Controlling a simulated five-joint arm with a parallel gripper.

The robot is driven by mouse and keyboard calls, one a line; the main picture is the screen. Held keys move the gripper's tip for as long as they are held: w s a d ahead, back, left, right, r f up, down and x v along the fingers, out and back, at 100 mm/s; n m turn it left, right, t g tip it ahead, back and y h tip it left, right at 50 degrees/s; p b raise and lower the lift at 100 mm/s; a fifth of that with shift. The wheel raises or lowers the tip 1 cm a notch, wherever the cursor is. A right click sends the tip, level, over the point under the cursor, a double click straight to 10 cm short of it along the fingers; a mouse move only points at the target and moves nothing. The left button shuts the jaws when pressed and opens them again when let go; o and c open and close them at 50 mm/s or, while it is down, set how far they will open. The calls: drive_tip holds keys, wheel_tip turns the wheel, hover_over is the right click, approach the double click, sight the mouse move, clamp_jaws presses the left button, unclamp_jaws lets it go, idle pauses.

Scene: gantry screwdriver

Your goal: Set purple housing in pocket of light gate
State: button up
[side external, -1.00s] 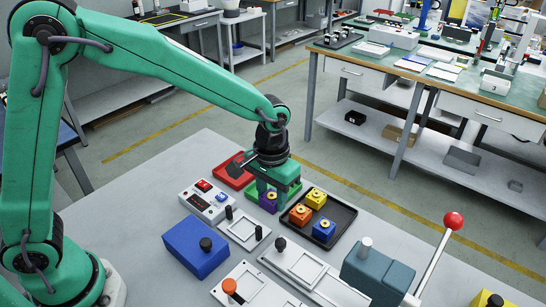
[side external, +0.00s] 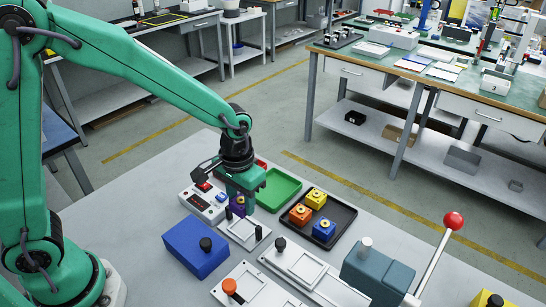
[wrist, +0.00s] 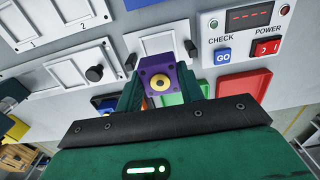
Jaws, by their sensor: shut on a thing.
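My gripper (side external: 240,203) is shut on the purple housing (wrist: 158,72), which has a yellow ring in its top face. In the side view the housing (side external: 236,210) hangs between the fingers, partly hidden by them. It is above the rear edge of a pale fixture (side external: 262,239) with a recessed pocket and two dark posts, which I take to be the light gate. In the wrist view the fixture (wrist: 150,43) lies just beyond the housing, with a post on either side. The housing appears above the pocket's level, not in it.
The control box (side external: 196,206) with CHECK and POWER stands close left of the gripper. A green tray (side external: 279,188) is behind right. A black tray (side external: 342,212) holds yellow, orange and blue housings. A blue block (side external: 196,248) and other fixtures (side external: 297,265) stand in front.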

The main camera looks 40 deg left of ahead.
hover_over(244, 229)
drive_tip(key=shift+f, duration=2.55)
drive_tip(key=shift+f, duration=0.7)
idle(0.8)
drive_tip(key=o, duration=1.1)
drive_tip(key=shift+c, duration=1)
drive_tip(key=shift+o, duration=0.8)
drive_tip(key=shift+r, duration=0.1)
